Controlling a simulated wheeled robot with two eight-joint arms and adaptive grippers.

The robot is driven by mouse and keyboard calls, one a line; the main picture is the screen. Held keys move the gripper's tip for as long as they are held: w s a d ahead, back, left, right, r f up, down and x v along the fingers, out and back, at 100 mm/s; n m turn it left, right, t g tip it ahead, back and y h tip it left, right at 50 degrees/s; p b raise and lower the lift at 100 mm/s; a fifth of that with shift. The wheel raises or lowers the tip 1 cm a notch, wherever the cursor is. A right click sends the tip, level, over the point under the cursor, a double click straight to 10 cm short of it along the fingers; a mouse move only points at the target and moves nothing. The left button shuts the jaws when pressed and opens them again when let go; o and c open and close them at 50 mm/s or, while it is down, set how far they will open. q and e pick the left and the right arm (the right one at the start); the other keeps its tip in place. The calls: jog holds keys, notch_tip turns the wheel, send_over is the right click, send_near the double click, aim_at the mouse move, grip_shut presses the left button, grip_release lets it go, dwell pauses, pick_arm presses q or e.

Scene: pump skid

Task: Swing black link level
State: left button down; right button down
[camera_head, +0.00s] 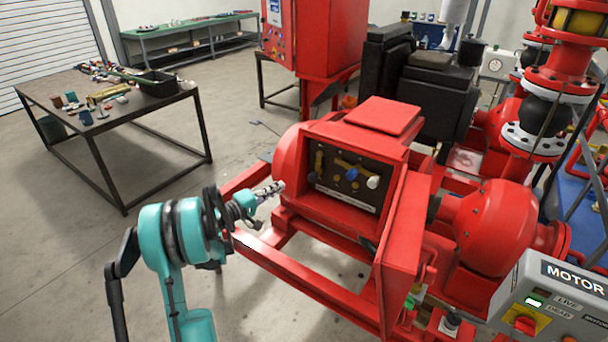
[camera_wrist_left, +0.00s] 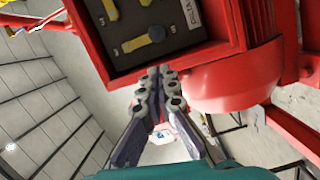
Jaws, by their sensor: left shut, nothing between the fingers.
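The dark terminal panel (camera_head: 340,198) is set in the open red box. It carries a brass-yellow link (camera_head: 348,166) lying slightly tilted, a second yellowish link (camera_head: 319,161) standing near upright at the left, a blue knob (camera_head: 352,174) and a white knob (camera_head: 373,182). I cannot pick out a black link against the dark panel. My left gripper (camera_head: 276,188) is shut and empty, left of the box and apart from the panel. In the left wrist view, its fingers (camera_wrist_left: 160,76) are together below the panel (camera_wrist_left: 185,40), where a yellow link (camera_wrist_left: 143,41) shows. My right gripper is not in view.
The box's red door (camera_head: 405,240) stands open at the right of the panel. Red frame rails (camera_head: 300,270) run below. A motor control box (camera_head: 555,300) is at the lower right. A table with parts (camera_head: 100,120) stands at the left, with clear floor before it.

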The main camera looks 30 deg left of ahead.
aim_at(310, 179)
pick_arm(q)
jog(key=b+x, duration=0.1)
jog(key=x, duration=0.9)
jog(key=shift+b, duration=0.4)
jog(key=shift+d+f+n+b, duration=0.15)
jog(key=shift+d+n+b, duration=0.25)
jog(key=shift+n, duration=0.2)
jog(key=d+n+b, duration=0.1)
jog(key=d+n+t+b, duration=0.1)
jog(key=n, duration=0.1)
jog(key=shift+s+f, duration=0.1)
jog(key=shift+f, duration=0.25)
jog(key=d+r+n+t+y+b, duration=0.2)
jog(key=d+r+n, duration=0.2)
jog(key=n, duration=1)
jog(key=d, duration=0.3)
jog(key=shift+s+n+y, duration=0.3)
jog(key=shift+y, duration=0.1)
jog(key=shift+d+r, duration=0.1)
jog(key=shift+r, duration=0.1)
